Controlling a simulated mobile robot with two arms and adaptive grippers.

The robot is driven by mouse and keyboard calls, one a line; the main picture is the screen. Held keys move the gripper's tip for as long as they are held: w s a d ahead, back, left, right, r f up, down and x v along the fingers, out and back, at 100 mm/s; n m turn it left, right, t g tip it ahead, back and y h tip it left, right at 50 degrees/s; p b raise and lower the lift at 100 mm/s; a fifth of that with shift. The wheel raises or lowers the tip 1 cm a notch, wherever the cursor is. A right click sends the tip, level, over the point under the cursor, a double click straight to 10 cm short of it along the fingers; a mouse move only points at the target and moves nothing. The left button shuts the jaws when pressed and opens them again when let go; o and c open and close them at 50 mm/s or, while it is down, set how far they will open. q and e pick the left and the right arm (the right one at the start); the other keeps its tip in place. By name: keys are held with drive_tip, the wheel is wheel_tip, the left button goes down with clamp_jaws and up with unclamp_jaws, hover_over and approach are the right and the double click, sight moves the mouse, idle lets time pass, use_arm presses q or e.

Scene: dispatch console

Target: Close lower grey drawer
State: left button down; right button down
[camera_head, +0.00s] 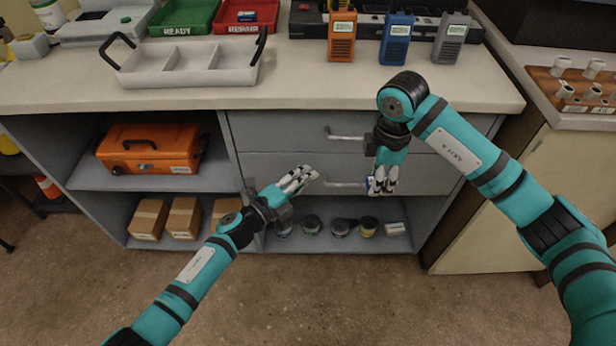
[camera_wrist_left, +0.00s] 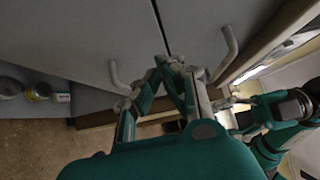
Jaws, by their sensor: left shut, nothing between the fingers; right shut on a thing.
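The lower grey drawer (camera_head: 425,176) sits under the upper drawer (camera_head: 275,132). Its front looks about level with the upper one; I cannot tell whether a small gap is left. Its bar handle (camera_head: 345,184) shows in the left wrist view too (camera_wrist_left: 118,76). My left gripper (camera_head: 308,174) is shut and empty, in front of the lower drawer by the left end of its handle. Its fingers also show in the left wrist view (camera_wrist_left: 178,64).
The countertop (camera_head: 300,85) holds a divided tray (camera_head: 185,68) and upright radios (camera_head: 342,38). An open shelf below the drawers holds several cans (camera_head: 340,227). An orange case (camera_head: 150,148) is in the left compartment. The floor (camera_head: 330,290) in front is clear.

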drive_tip(key=shift+s+d+r, duration=0.1)
drive_tip(key=shift+s+r, duration=0.1)
drive_tip(key=shift+s, duration=0.25)
drive_tip(key=shift+w+f, duration=0.2)
drive_tip(key=shift+w, duration=0.4)
drive_tip(key=shift+s+r, duration=0.15)
drive_tip(key=shift+s, duration=0.15)
use_arm(q)
drive_tip(key=v, duration=1)
use_arm(e)
drive_tip(key=shift+w, duration=0.1)
